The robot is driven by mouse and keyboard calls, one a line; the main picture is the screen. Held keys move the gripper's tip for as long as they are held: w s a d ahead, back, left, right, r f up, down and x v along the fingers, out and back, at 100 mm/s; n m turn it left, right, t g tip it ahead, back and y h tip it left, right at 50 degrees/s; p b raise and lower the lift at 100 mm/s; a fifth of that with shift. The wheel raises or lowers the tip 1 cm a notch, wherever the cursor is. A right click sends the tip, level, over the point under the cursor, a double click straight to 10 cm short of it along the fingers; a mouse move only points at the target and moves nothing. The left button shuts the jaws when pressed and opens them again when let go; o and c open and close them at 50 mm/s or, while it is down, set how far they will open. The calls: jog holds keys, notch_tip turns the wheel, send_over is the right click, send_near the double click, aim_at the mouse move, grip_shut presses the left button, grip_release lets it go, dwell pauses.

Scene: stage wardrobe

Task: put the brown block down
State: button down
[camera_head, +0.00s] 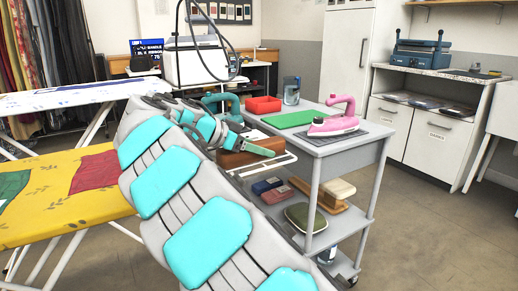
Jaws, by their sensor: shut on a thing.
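The brown block (236,160) shows past the end of my arm, at the left end of the grey trolley (350,147). My gripper (258,149) is shut on it, with a green-grey finger lying across its upper side. My wrist and arm hide part of the block and much of the grip. I cannot tell whether the block's underside touches the trolley top or hangs just above it.
On the trolley top are a pink iron (337,117) on a dark pad, a green mat (293,118), a red tray (263,105), a teal iron (221,103) and a jar (291,91). Lower shelves hold several items. A yellow-covered ironing board (50,205) stands at left.

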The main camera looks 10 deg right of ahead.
aim_at(221, 152)
jog(key=shift+c, duration=0.8)
grip_release()
jog(key=shift+f, duration=0.1)
jog(key=v, duration=1)
jog(key=shift+w, duration=0.1)
jog(key=shift+p+v, duration=1)
jog(key=shift+p, duration=0.05)
